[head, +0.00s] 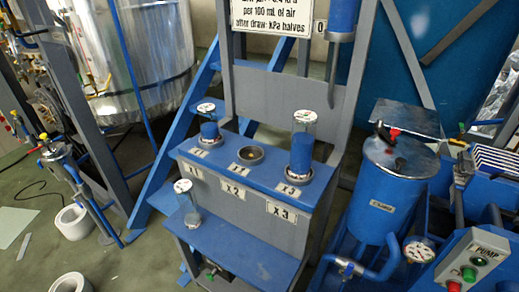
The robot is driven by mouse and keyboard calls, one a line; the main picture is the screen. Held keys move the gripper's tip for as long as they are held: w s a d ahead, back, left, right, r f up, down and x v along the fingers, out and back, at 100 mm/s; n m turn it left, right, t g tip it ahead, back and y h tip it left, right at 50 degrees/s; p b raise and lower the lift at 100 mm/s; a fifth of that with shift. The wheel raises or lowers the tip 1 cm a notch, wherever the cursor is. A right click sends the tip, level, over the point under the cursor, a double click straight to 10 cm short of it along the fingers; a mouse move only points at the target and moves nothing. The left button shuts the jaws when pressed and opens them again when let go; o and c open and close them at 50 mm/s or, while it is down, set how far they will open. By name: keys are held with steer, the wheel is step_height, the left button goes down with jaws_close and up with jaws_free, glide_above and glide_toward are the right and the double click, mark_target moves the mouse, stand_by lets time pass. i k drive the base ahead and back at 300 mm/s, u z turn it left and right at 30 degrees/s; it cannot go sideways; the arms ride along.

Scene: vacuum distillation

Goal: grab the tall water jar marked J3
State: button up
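A tall clear jar (301,154) stands upright in the right seat of the blue upper shelf, behind the plate "x3". It holds blue water to more than half its height, and a round marked lid or gauge tops it. The mark is too small to read, but it is the tallest jar in view. A shorter jar (210,130) with blue water stands at the left seat, behind "x1". A small, seemingly empty jar (189,206) stands on the lower shelf at the left. My gripper is not in view.
The middle seat (250,155) behind "x2" is empty. A clear tube with blue filling (343,15) hangs above and right of the tall jar, near the frame post. A blue tank (392,190) and a pump panel (478,258) stand right. The lower shelf (240,250) is mostly clear.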

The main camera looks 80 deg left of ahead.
mark_target(304, 122)
steer(key=u, duration=3.25)
steer(key=i, duration=0.55)
steer(key=u, duration=0.05)
steer(key=k, duration=0.55)
steer(key=u, duration=0.05)
